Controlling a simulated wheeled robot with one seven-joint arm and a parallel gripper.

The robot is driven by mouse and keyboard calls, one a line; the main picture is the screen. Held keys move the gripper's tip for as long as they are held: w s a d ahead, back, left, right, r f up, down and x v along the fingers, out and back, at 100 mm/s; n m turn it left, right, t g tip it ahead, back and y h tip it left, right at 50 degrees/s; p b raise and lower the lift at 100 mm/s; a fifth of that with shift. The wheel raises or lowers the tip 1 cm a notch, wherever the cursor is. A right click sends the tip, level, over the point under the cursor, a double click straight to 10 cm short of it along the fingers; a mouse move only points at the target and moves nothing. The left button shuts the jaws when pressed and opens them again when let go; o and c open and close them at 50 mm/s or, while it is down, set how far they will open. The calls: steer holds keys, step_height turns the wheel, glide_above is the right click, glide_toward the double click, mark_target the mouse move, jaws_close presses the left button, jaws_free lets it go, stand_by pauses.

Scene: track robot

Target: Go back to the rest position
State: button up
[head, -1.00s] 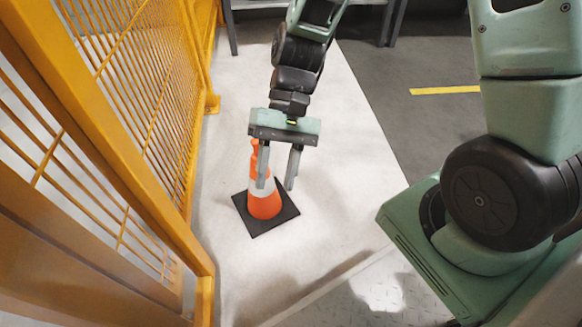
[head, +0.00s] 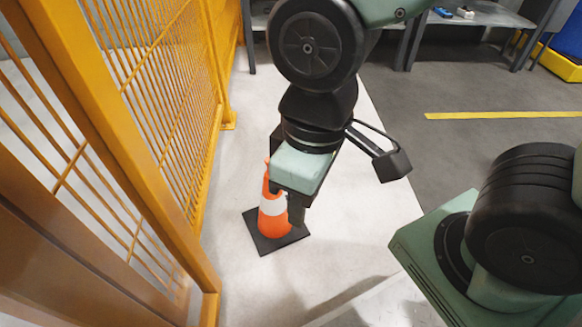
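My gripper (head: 292,212) shows in the head view, pointing down in front of the upper part of an orange and white traffic cone (head: 272,222). It is seen from an angle where one finger shows and the rest is hidden, so its opening cannot be read. The cone stands upright on its black square base (head: 262,243) on the pale floor. My arm's wrist and black joint fill the top middle of the view.
A yellow mesh fence (head: 150,110) with a thick post runs along the left side. Grey tables (head: 480,22) stand at the back, with small items on the right one. A yellow floor line (head: 500,115) crosses the grey floor. The pale floor right of the cone is clear.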

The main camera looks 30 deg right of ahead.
step_height(320, 180, up, 45)
steer(key=p, duration=4.5)
steer(key=shift+a, duration=0.2)
